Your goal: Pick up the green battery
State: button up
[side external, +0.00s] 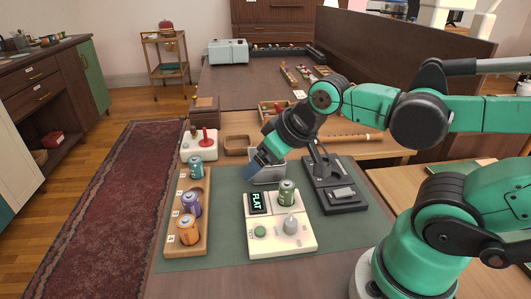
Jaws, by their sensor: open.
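A grey-green battery (286,192) stands upright on a cream tester box (284,246), whose small display (260,203) reads FLAT. The box also has a green button and a grey knob. A teal battery (196,168), a purple one (190,203) and an orange one (188,231) stand in a wooden rack (207,240) to the left. My gripper (252,171) has bluish fingers and points down and left, above the mat behind the tester. It appears empty and apart from the batteries. The gap between its fingers is hard to see.
A black device (335,197) stands to the right. A joystick box (200,148), wooden bowl (237,151) and flute (350,138) lie further back. The green mat (229,224) is bare between rack and tester.

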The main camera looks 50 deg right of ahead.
aim_at(287, 184)
jog(key=d+f+g, duration=0.1)
jog(key=d+g, duration=0.1)
jog(key=d+f+g, duration=0.1)
jog(key=d+g, duration=0.1)
jog(key=d+f+g, duration=0.1)
jog(key=d+g, duration=0.1)
jog(key=shift+s+f+n, duration=0.1)
jog(key=shift+f+n, duration=0.2)
jog(key=shift+f, duration=0.1)
jog(key=shift+s+d+f+g, duration=0.1)
jog(key=shift+d+f+g, duration=0.3)
jog(key=shift+g, duration=0.1)
jog(key=shift+f, duration=2.7)
grip_shut()
